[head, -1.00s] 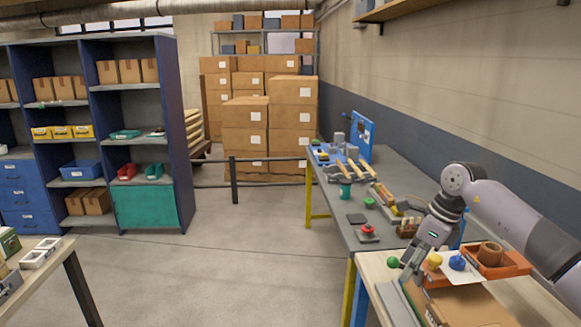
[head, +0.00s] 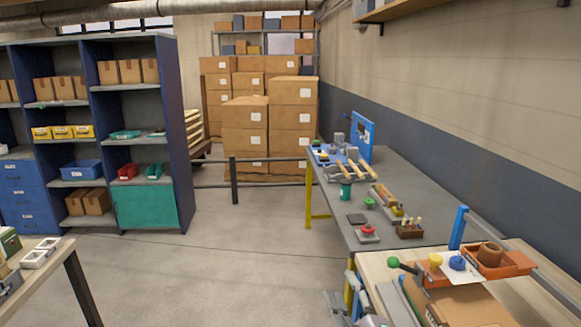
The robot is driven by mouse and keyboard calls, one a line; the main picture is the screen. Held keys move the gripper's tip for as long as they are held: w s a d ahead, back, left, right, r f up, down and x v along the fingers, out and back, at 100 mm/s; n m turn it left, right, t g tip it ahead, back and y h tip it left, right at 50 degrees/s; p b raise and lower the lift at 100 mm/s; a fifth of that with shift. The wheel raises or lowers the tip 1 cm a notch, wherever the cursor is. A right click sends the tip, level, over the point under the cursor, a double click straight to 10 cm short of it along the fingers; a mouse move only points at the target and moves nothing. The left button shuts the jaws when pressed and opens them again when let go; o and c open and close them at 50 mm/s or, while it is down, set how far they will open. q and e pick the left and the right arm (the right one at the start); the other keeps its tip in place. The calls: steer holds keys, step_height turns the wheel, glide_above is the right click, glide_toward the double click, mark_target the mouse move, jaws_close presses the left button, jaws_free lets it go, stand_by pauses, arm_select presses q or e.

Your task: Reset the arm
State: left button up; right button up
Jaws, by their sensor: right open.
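My left gripper is not in view.
A blue post (head: 458,228) stands behind. A grey bench (head: 400,175) stretches away. The floor (head: 240,265) at centre is clear.

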steer(key=s+d+f+m+g+h, duration=0.3)
steer(key=s+d+f+m, duration=0.1)
steer(key=s+f, duration=0.25)
steer(key=s+d+f+m+g+h, duration=0.2)
steer(key=s+d+f+m+g, duration=0.25)
steer(key=f, duration=0.35)
steer(key=s+f+m+g, duration=0.2)
steer(key=s+f+g, duration=0.2)
steer(key=s, duration=0.7)
steer(key=s+f+m+g, duration=0.3)
steer(key=s+f+g, duration=0.1)
steer(key=s, duration=0.6)
step_height(320, 180, down, 28)
steer(key=s, duration=0.2)
steer(key=s+d+f+g, duration=0.1)
steer(key=s+d+f, duration=0.1)
steer(key=s+f, duration=0.6)
steer(key=s+d+f+n+g+b, duration=0.1)
steer(key=s+d+f, duration=0.1)
steer(key=s+f, duration=0.6)
